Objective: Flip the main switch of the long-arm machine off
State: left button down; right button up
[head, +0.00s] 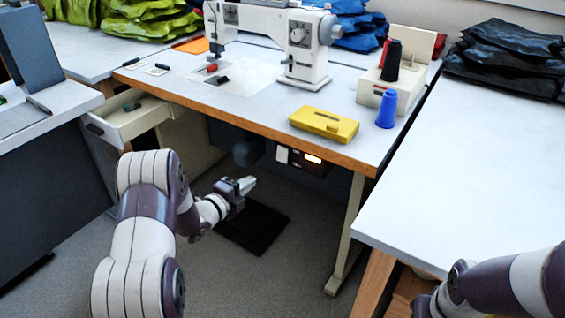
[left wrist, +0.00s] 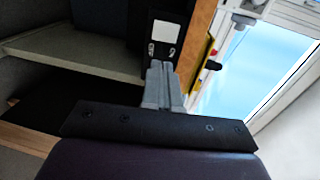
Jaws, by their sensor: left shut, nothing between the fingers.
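The white long-arm machine (head: 306,62) stands on the worktable. I cannot make out the switch position. My right arm shows at the lower right; its gripper is out of view.
The worktable's wooden edge (head: 230,113) overhangs the box. An open drawer (head: 130,115) is at the left and a black pedal (head: 252,228) lies on the floor. A yellow case (head: 324,124) and blue thread cone (head: 386,109) stand near the edge. A table leg (head: 346,232) stands right.

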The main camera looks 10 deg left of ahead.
pick_arm(q)
jog(key=shift+w+f, duration=0.1)
jog(key=shift+f, duration=0.05)
jog(key=b, duration=0.3)
send_near(282, 159)
jog(key=x, duration=0.6)
jog(key=shift+f, duration=0.15)
jog(key=shift+w+d, duration=0.1)
jog(key=shift+w, duration=0.3)
